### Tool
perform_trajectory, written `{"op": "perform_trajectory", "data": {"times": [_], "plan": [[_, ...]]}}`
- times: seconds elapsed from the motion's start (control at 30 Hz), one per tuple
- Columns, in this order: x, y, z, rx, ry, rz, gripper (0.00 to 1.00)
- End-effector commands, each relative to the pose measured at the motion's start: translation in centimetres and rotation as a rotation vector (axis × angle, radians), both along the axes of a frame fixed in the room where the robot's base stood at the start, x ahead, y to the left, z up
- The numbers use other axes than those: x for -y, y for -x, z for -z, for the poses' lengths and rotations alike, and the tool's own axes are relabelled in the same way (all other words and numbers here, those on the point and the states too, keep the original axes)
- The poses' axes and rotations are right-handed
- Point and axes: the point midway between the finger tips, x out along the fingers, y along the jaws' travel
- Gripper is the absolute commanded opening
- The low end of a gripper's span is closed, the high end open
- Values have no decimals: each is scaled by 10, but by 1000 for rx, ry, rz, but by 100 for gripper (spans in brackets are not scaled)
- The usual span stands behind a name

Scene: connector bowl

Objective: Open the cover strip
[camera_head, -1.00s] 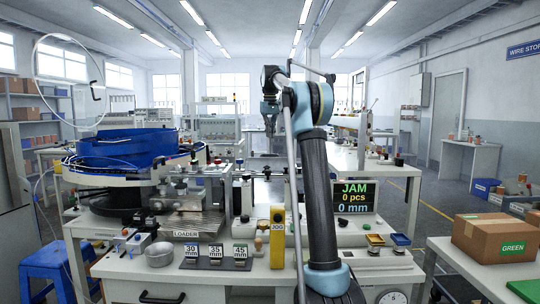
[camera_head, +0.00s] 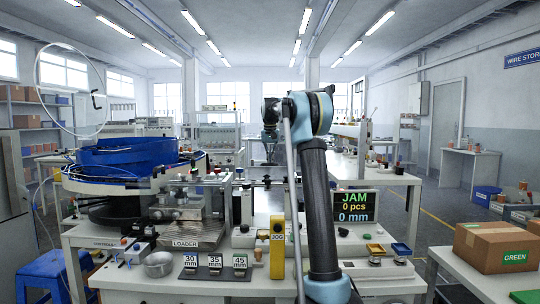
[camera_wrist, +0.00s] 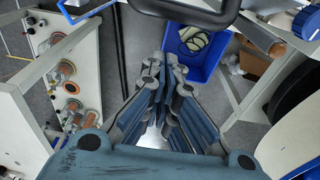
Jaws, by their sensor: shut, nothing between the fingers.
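A thin horizontal rail (camera_head: 262,183) with small dark knobs runs right from the loader, behind the yellow JOG post. I cannot clearly tell the cover strip apart from it at this size, and my arm hides part of that stretch. My gripper (camera_head: 270,158) hangs downward above and behind the rail in the head view, apart from it as far as I can see. In the wrist view my gripper (camera_wrist: 172,62) has its fingers together, with nothing between them.
A blue bowl feeder (camera_head: 125,155) stands left, its clear round lid (camera_head: 70,90) raised. The yellow JOG post (camera_head: 277,245) and a JAM display (camera_head: 355,205) flank my arm. A GREEN carton (camera_head: 490,246) sits right. The wrist view shows a blue bin (camera_wrist: 195,55) on the floor.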

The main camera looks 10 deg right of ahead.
Motion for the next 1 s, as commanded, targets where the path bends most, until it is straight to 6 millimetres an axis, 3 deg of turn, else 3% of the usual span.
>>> {"op": "perform_trajectory", "data": {"times": [0.13, 0.43, 1.0], "plan": [[1, -3, 27, 0, 0, 0, 0], [-3, 26, 6, 0, 0, 0, 0], [-4, 32, 2, 8, 1, 0, 0]]}}
